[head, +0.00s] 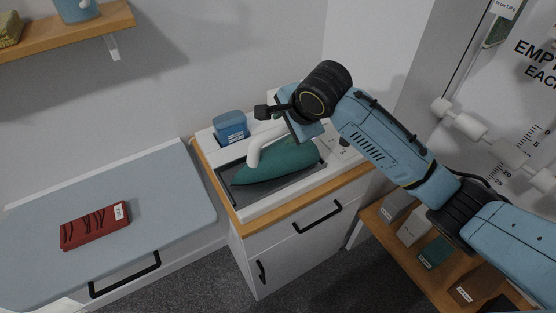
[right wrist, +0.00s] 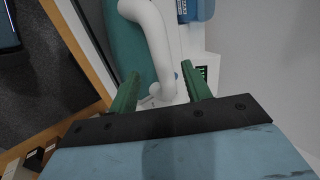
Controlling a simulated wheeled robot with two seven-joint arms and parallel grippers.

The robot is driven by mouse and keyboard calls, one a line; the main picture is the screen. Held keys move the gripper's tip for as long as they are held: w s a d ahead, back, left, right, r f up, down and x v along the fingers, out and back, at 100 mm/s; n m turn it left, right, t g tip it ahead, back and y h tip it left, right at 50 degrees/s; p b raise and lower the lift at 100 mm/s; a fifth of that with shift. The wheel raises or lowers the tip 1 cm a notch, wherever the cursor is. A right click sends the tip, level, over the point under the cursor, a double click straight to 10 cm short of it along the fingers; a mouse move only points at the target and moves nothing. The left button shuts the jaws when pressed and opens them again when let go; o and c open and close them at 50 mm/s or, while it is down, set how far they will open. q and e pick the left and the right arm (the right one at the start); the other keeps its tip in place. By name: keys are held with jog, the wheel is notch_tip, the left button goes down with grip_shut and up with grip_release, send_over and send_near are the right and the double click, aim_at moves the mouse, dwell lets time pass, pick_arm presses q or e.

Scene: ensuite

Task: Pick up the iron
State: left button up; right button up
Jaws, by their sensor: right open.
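The iron has a teal body (head: 285,165) and a white handle (head: 256,150). It lies in a dark rest (head: 290,192) on top of a white cabinet. My right gripper (head: 290,127) is above the iron's rear, near the upper end of the handle. In the right wrist view my right gripper's green fingers (right wrist: 160,80) are apart, with nothing clamped. The white handle (right wrist: 158,45) shows ahead of and between the fingertips there, with the teal body (right wrist: 130,45) beside it. I cannot tell the exact gap. My left gripper is not in view.
A blue container (head: 230,127) stands on the cabinet behind the iron. An ironing board-like grey surface (head: 160,190) at left holds a red book (head: 95,225). Walls stand close behind. A low wooden shelf (head: 385,228) with small boxes is at right.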

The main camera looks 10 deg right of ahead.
aim_at(278, 129)
jog(key=shift+x, duration=3.1)
jog(key=shift+w+a+r, duration=0.1)
jog(key=shift+r, duration=0.05)
grip_shut()
jog(key=shift+r, duration=0.15)
